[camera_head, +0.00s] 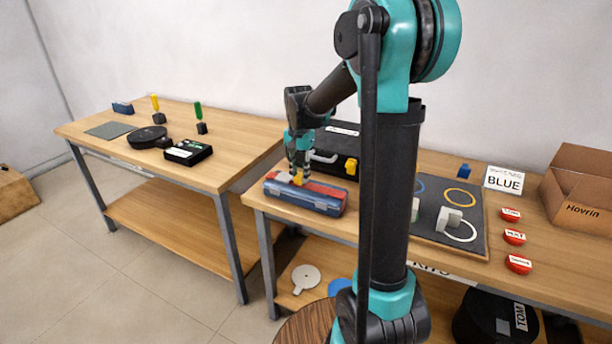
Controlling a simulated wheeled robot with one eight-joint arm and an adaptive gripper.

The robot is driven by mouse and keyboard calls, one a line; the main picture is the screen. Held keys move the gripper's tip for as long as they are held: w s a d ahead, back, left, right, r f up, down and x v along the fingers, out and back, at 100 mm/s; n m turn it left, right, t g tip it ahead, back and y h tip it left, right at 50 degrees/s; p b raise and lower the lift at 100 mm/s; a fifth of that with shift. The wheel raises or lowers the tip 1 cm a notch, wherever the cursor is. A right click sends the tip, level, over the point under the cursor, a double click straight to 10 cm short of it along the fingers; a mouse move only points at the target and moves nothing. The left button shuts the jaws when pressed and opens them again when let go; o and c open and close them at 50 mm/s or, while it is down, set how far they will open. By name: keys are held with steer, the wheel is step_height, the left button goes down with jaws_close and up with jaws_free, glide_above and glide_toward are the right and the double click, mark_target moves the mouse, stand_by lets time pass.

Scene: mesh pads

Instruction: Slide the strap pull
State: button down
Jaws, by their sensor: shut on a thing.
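A small blue-grey case (312,202) with red on its top lies at the front left corner of the right table. A yellow pull (298,180) shows on top of the case, at my fingertips. My gripper (299,175) points down over the case and is shut on the yellow pull. The fingers hide part of the pull, and the strap's path is too small to make out clearly.
A black case (338,142) with a yellow latch stands just behind. My arm hides part of the right table. A dark board (455,222) with rings, several red discs (514,237) and a cardboard box (585,190) lie right. The left table (120,170) is separate.

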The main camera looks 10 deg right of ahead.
mark_target(300, 175)
steer(key=c, duration=1.2)
jaws_free()
step_height(300, 175, up, 12)
steer(key=shift+s, duration=0.1)
